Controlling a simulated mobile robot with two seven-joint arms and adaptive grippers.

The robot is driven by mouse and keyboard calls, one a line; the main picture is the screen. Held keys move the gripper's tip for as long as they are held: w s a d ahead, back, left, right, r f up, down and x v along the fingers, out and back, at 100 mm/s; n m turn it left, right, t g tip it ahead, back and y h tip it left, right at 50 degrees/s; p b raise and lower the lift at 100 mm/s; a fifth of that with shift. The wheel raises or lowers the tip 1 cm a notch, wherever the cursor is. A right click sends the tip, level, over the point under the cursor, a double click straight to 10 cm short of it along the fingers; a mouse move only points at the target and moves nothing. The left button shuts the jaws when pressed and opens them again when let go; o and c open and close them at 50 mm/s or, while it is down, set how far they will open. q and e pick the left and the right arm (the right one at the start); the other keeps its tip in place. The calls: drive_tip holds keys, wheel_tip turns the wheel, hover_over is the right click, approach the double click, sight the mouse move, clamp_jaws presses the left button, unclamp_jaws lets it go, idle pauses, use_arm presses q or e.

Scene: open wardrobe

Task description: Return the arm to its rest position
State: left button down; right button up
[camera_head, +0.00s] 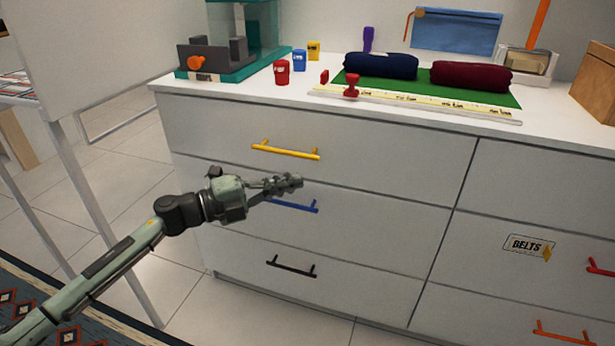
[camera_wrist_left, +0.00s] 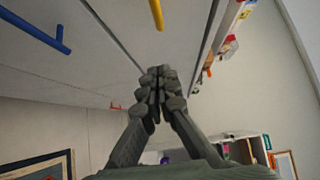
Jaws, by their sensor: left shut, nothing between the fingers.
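My left gripper (camera_head: 288,183) is in front of the white dresser (camera_head: 370,150), at the height between the yellow handle (camera_head: 286,151) and the blue handle (camera_head: 293,205). It is shut and empty, and it hides part of the blue handle in the head view. In the left wrist view the closed fingers (camera_wrist_left: 158,88) point along the dresser front, apart from the yellow handle (camera_wrist_left: 157,14) and the blue handle (camera_wrist_left: 36,32). My left arm (camera_head: 110,262) reaches in from the lower left. My right gripper is not in view.
All the drawers in view look closed.

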use_arm(q)
drive_tip(key=s+a+f+n+t+y+p, duration=0.1)
drive_tip(key=s+a+f+n+t+y, duration=0.2)
drive_tip(key=a+f+n+y, duration=0.65)
drive_tip(key=s+a+f+n+t+y+p, duration=0.25)
drive_tip(key=a+f+n+y, duration=0.35)
drive_tip(key=n, duration=0.7)
drive_tip(key=s+a+f+n+g, duration=0.2)
drive_tip(key=s+f+g, duration=0.1)
drive_tip(key=s, duration=0.6)
drive_tip(key=s+a+f+n+g+y, duration=0.1)
drive_tip(key=s+f+g, duration=0.3)
drive_tip(key=s, duration=0.5)
drive_tip(key=s+a+f+n+g+y, duration=0.1)
drive_tip(key=s+a+f+n+g, duration=0.2)
drive_tip(key=s+f, duration=0.3)
drive_tip(key=s, duration=0.3)
drive_tip(key=shift+a, duration=0.3)
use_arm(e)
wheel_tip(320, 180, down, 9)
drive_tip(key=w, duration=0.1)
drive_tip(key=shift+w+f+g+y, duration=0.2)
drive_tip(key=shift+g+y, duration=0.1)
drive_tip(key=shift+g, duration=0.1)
use_arm(q)
drive_tip(key=shift+s+n+g, duration=0.1)
drive_tip(key=shift+n+g, duration=0.15)
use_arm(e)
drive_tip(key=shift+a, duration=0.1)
